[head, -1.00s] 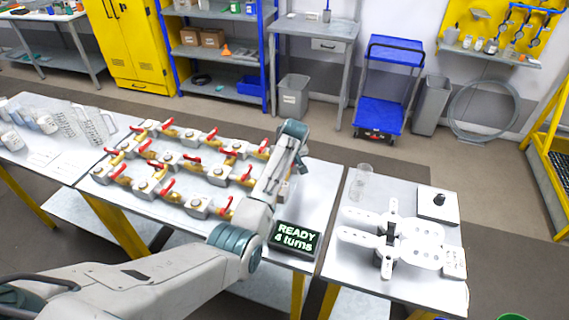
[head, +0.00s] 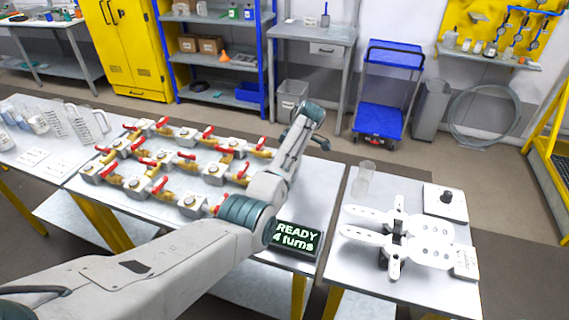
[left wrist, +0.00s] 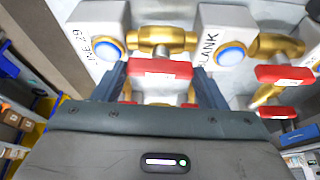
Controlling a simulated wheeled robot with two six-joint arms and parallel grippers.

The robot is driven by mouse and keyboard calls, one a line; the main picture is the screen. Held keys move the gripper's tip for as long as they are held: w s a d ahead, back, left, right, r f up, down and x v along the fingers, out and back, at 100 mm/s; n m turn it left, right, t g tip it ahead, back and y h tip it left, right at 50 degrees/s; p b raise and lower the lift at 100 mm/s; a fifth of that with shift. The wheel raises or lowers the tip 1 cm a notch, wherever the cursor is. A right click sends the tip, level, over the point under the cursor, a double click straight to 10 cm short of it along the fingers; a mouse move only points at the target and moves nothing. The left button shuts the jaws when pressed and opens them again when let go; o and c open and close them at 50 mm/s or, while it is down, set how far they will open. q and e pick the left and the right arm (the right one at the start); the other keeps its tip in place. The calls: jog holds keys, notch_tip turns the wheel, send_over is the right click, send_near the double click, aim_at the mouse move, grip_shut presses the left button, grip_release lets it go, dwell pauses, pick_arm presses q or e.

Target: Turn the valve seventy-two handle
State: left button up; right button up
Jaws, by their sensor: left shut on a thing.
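Several valves with red handles, brass bodies and pale blocks stand in rows on the table; one is the valve at the left front (head: 138,184). In the left wrist view my left gripper (left wrist: 162,72) has its two fingers on either side of a red handle (left wrist: 160,68) and is shut on it. Behind it is a brass valve body (left wrist: 162,38) between two pale blocks with blue round caps. I cannot make out seventy-two. My right gripper is not in view.
A display (head: 296,238) at the table's front right reads "READY 4 turns". The side table (head: 365,278) holds white flat parts and a clear beaker (head: 364,178). Jugs (head: 90,120) stand on the left table. More red handles (left wrist: 286,74) are close to the gripper's right.

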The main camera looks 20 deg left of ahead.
pick_arm(q)
jog(key=shift+n+b, duration=0.3)
jog(key=shift+n, duration=0.1)
jog(key=o, duration=1)
jog(key=shift+r, duration=0.1)
jog(key=shift+b+v, duration=1.95)
jog(key=shift+v, duration=3.4)
jog(key=shift+w, duration=0.2)
